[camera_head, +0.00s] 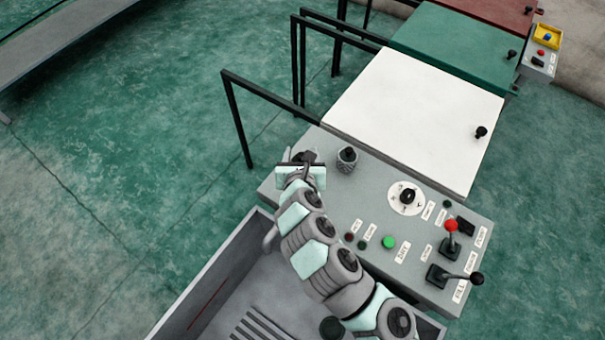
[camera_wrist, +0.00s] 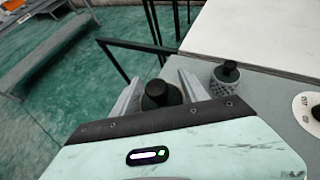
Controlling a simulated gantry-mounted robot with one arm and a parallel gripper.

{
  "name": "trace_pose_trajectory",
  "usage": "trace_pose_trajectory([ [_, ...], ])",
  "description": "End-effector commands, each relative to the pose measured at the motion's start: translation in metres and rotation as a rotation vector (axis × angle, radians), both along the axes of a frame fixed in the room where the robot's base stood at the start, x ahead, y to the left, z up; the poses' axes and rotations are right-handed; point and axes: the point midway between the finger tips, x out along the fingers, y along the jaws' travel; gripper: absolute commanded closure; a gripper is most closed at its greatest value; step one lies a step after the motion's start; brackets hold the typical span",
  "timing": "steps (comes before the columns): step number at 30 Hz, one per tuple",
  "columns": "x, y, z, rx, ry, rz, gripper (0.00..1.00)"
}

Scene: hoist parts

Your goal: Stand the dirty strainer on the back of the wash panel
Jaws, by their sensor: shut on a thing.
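My gripper (camera_head: 301,172) is over the back left corner of the grey wash panel (camera_head: 283,190). It is shut on a strainer with a round black knob (camera_wrist: 160,92); the fingers and gripper body hide most of it. In the head view only a dark bit of the held strainer (camera_head: 305,156) shows. I cannot tell whether its base touches the panel. A second strainer, with grey mesh and a black knob (camera_head: 347,160), stands upright on the back of the panel, just right of my gripper. It also shows in the wrist view (camera_wrist: 225,80), apart from the fingers.
The panel's front carries a dial (camera_head: 407,197), a green button (camera_head: 389,242) and levers (camera_head: 451,235). A white lid (camera_head: 415,115) lies behind it, with black rails (camera_head: 237,115) at the left. An open grey bin (camera_head: 225,280) is in front, below my arm.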

Motion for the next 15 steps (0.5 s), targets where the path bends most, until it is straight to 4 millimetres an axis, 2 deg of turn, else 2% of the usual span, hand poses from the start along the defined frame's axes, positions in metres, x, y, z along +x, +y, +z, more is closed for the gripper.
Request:
trace_pose_trajectory([
  [1,-0.001,0.002,-0.019,0.004,0.005,0.003,0.95],
  [3,-0.001,0.002,-0.031,0.003,0.002,0.003,0.95],
  [6,0.000,0.002,-0.042,0.004,-0.001,0.003,0.95],
  [11,0.001,0.001,-0.050,0.002,-0.002,0.001,0.95],
  [15,0.000,0.001,-0.069,0.003,0.001,0.002,0.95],
])
